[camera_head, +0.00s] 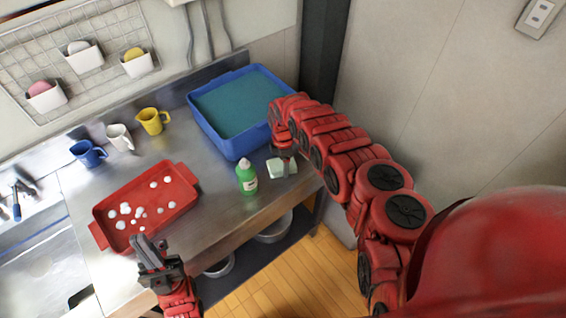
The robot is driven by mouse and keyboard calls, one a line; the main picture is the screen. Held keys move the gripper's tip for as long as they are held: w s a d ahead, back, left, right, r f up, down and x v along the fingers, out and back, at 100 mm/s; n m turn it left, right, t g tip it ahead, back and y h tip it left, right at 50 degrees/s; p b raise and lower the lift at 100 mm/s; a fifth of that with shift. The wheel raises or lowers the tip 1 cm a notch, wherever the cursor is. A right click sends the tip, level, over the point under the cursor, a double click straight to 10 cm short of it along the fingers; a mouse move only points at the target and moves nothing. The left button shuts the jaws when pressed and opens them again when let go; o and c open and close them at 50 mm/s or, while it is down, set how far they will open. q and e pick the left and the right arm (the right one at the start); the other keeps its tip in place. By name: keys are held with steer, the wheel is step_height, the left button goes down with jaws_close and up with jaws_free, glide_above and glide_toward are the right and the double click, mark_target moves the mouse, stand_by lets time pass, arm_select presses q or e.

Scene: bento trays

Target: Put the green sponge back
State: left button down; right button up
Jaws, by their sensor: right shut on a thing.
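The pale green sponge (275,168) is at the counter's front right, beside a green bottle (246,177). My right gripper (284,160) comes down on it from above and is shut on it. The fingers partly cover the sponge, and I cannot tell whether it still touches the counter. My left gripper (150,254) is over the front edge of the counter, near the red tray, with no object seen in it. I cannot tell whether its fingers are apart. White wall holders carry a pink sponge (39,88), a whitish sponge (78,47) and a yellow sponge (133,54).
A blue basin (196,113) of water stands behind my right gripper. A red tray (187,172) with white foam spots lies at left. Blue (88,153), white (120,137) and yellow (153,120) cups stand along the back. Bare counter lies between tray and bottle.

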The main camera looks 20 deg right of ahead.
steer(key=shift+f, duration=0.2)
steer(key=o, duration=1.1)
steer(key=shift+r, duration=0.1)
